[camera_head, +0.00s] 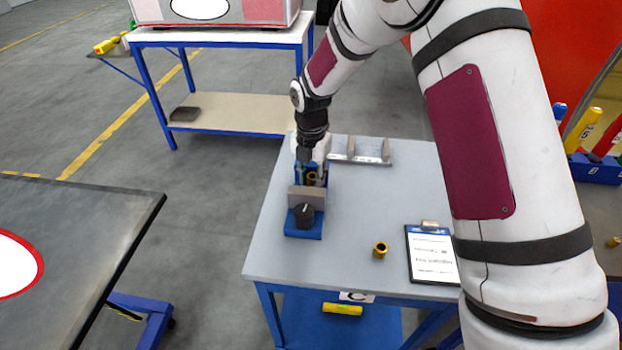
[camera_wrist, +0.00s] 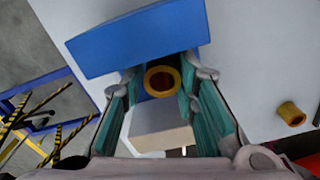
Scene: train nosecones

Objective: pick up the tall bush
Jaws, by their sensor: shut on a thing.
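The tall bush, a brass-coloured hollow ring, is between the teal finger pads of my gripper (camera_wrist: 162,105) in the wrist view, where the bush (camera_wrist: 151,80) is seen from above. In the head view the bush (camera_head: 311,178) shows partly at the blue and grey vise (camera_head: 304,222), below my gripper (camera_head: 311,170). My gripper is shut on it. Whether the bush still touches the vise is not clear. A second brass bush (camera_head: 380,249) stands apart on the table, to the right; it also shows in the wrist view (camera_wrist: 291,113).
The grey table (camera_head: 350,205) has free room in its middle. A metal rack (camera_head: 362,150) lies behind the vise. A clipboard (camera_head: 431,255) lies at the right. A dark bench (camera_head: 90,225) stands at the left, and a blue-framed shelf (camera_head: 235,110) at the back.

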